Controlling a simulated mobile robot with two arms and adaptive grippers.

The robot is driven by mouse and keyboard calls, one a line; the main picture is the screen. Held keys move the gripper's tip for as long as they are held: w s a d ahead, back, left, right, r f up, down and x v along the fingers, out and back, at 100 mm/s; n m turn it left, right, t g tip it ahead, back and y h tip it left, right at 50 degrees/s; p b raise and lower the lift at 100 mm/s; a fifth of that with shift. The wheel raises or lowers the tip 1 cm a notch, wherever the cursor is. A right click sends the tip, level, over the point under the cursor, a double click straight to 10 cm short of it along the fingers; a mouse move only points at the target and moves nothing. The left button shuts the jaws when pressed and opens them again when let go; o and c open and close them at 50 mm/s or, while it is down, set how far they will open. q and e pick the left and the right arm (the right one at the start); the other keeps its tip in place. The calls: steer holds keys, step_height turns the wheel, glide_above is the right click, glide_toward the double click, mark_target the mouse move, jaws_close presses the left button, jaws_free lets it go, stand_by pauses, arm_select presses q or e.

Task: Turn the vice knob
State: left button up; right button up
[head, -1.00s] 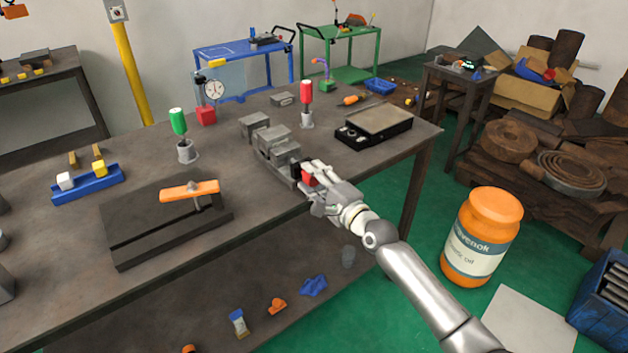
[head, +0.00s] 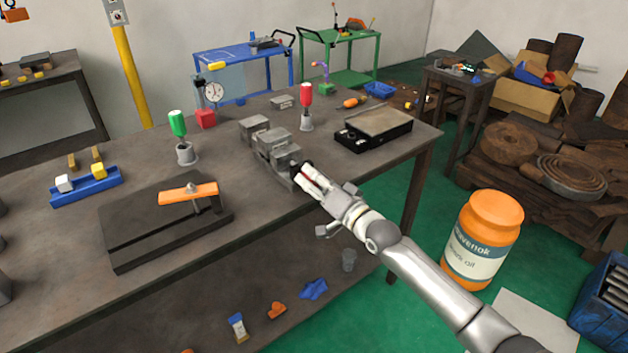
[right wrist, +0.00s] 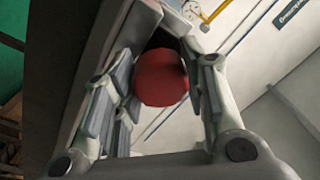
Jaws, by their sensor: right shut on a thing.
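The grey metal vice (head: 274,146) stands on the workbench near its front edge. Its red knob is at the vice's front end; the fingers mostly cover it in the head view, but it shows plainly in the right wrist view (right wrist: 161,78). My right gripper (head: 308,178) reaches in from the lower right and is shut on the red knob, with fingers on both sides of it (right wrist: 165,85). My left gripper is not in view.
On the bench, a black box with a grey top (head: 375,128) stands right of the vice. A red-handled tool (head: 306,105) stands behind. A dark plate with an orange bar (head: 188,193) lies to the left. An orange jar (head: 482,240) stands right of my arm.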

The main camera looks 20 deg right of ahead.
steer(key=n, duration=0.4)
steer(key=shift+f+n+p, duration=0.1)
steer(key=shift+n+p, duration=0.3)
steer(key=n+p, duration=0.1)
steer(key=n, duration=0.3)
steer(key=shift+n+g, duration=0.3)
steer(key=n+p, duration=0.1)
steer(key=n, duration=0.3)
steer(key=shift+n, duration=0.3)
steer(key=n, duration=0.4)
steer(key=shift+p, duration=0.4)
steer(key=n, duration=0.4)
steer(key=shift+n, duration=0.4)
steer(key=n, duration=0.8)
steer(key=shift+n+h+p, duration=0.3)
steer(key=shift+n, duration=2.5)
